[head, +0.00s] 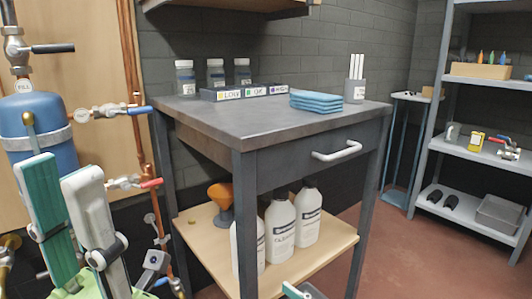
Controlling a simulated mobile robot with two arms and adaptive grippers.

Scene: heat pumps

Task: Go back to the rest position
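My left gripper (62,178) is at the lower left of the head view, its two fingers pointing up. One finger shows a green pad and the other a pale grey back. The fingers stand apart and I see nothing held between them. They are in front of the blue tank (40,125) and the copper pipes; I cannot tell how near. Of my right gripper (296,291) only a small pale and teal tip shows at the bottom edge, in front of the workbench's lower shelf. The rest of it is out of the picture.
A dark workbench (205,116) holds jars, labelled boxes, folded blue cloths (316,102) and a grey cup with white sticks. White bottles (279,228) and an orange funnel (221,194) stand on its lower shelf. Grey shelving (470,155) stands right. Red floor (400,260) is clear between.

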